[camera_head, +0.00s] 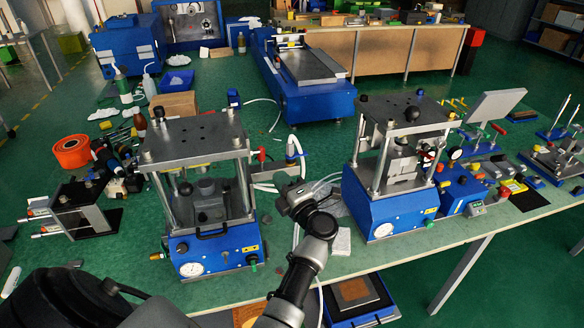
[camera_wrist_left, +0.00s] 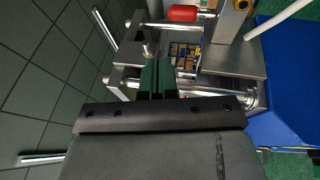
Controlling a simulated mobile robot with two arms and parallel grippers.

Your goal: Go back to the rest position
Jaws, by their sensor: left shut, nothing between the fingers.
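My left arm reaches up from the bottom middle of the head view, and its gripper (camera_head: 287,183) is over the bench between the two blue presses. In the left wrist view the dark green fingers (camera_wrist_left: 157,77) are together with nothing between them. The left press (camera_head: 205,205) stands left of the gripper, and the right press (camera_head: 395,165) stands right of it. In the wrist view a metal frame with round posts (camera_wrist_left: 235,62) lies just beyond the fingertips; I cannot tell whether they touch it. My right gripper is not in view.
A red-handled lever (camera_wrist_left: 183,14) and blue body (camera_wrist_left: 285,95) are close in the wrist view. An orange tape roll (camera_head: 71,151), bottles and tools crowd the bench's left. A long blue machine (camera_head: 305,75) stands behind.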

